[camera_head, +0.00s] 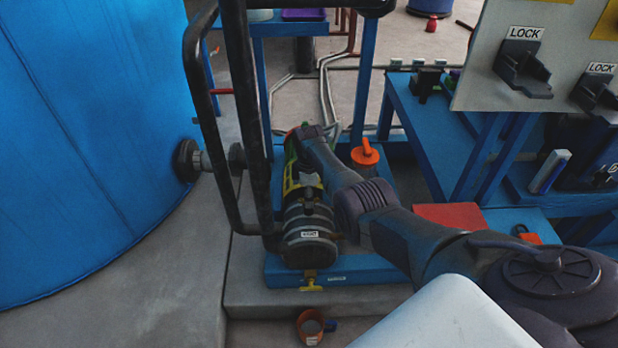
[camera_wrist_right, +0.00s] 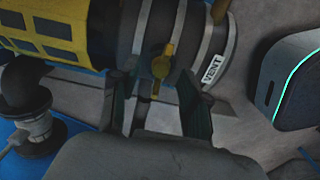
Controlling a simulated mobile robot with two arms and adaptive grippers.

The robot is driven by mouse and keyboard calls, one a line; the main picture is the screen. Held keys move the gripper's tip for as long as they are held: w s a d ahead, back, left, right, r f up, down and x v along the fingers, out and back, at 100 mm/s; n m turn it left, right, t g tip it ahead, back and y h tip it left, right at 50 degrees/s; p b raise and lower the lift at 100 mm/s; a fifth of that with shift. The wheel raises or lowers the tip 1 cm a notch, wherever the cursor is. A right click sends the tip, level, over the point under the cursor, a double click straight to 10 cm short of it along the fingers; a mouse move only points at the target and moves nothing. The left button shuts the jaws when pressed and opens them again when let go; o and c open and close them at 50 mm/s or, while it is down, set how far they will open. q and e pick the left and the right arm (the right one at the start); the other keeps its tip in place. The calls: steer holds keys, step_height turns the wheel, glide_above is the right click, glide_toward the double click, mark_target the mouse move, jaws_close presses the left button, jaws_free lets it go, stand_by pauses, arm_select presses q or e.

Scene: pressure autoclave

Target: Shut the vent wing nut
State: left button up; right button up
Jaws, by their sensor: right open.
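The yellow vent wing nut (camera_wrist_right: 161,66) shows in the right wrist view, on the side of a dark cylinder with pale bands. Its wings run roughly up and down the picture. A white VENT label (camera_wrist_right: 214,68) is to its right. My right gripper (camera_wrist_right: 152,82) is open, with one dark finger on either side of the nut's lower end; I cannot tell whether either touches it. I cannot make out the nut there for sure. My left gripper is not in view.
A black tubular rail (camera_head: 197,100) and a large blue tank (camera_head: 80,140) are left of the cylinder. A yellow fitting (camera_head: 311,284) sits at its front. An orange cup (camera_head: 310,327) is on the floor. A panel (camera_head: 475,75) with LOCK labels is at the right.

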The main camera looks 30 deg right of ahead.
step_height(320, 180, up, 10)
steer(key=shift+r, duration=0.25)
stand_by(0.6)
